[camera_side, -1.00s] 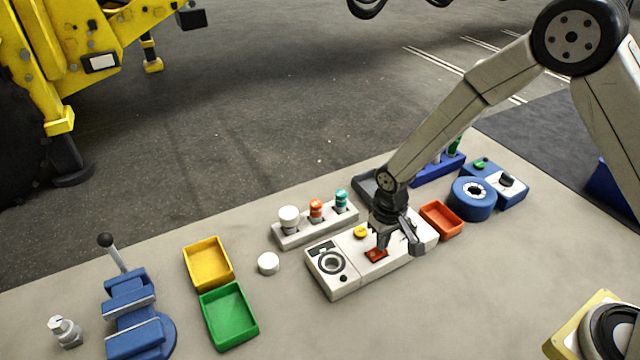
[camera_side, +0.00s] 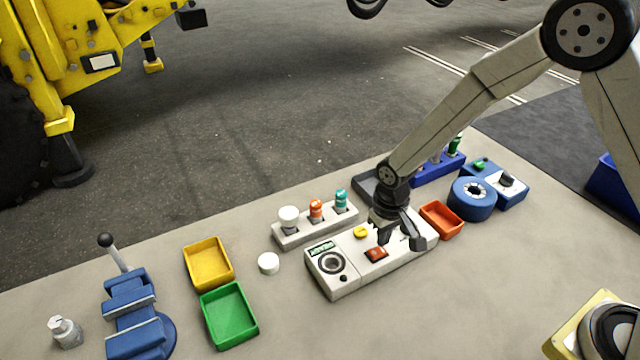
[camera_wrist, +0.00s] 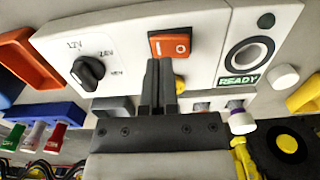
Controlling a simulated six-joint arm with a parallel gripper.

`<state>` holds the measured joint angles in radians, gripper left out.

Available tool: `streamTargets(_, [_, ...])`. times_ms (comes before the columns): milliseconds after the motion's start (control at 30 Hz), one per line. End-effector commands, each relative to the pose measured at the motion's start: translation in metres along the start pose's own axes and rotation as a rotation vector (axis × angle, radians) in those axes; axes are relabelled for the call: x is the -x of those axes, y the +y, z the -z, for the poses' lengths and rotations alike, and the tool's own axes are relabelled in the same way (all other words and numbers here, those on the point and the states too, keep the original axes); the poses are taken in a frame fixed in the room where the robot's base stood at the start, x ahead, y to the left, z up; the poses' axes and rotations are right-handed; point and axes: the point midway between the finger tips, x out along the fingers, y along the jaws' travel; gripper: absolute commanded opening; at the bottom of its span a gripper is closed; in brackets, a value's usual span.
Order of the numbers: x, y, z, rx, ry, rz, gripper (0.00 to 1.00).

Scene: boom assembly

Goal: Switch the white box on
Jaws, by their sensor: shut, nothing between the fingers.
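The white box (camera_side: 345,283) lies on the table, and it fills the top of the wrist view (camera_wrist: 120,38). Its orange rocker switch (camera_wrist: 170,44), marked I and O, also shows in the side view (camera_side: 376,254). Its small display (camera_wrist: 239,79) is lit green and reads READY. A black knob (camera_wrist: 88,72) with voltage marks sits on the same face. My gripper (camera_side: 384,238) is shut and empty, with its fingertips (camera_wrist: 160,64) close to the switch. In the side view they appear just above and apart from it.
A yellow button (camera_side: 361,232) sits behind the switch. A holder with several coloured plugs (camera_side: 316,225) stands behind the box. A red tray (camera_side: 441,219) is close on the right, a white cap (camera_side: 268,263) on the left. The table in front is clear.

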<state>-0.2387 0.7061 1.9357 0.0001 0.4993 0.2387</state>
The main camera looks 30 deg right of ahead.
Motion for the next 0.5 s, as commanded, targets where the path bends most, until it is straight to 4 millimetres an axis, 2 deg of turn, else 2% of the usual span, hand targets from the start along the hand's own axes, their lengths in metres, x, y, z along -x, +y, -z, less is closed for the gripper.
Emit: streamTargets(500, [0.03, 0.0, 0.0, 0.0, 0.001, 0.0, 0.0])
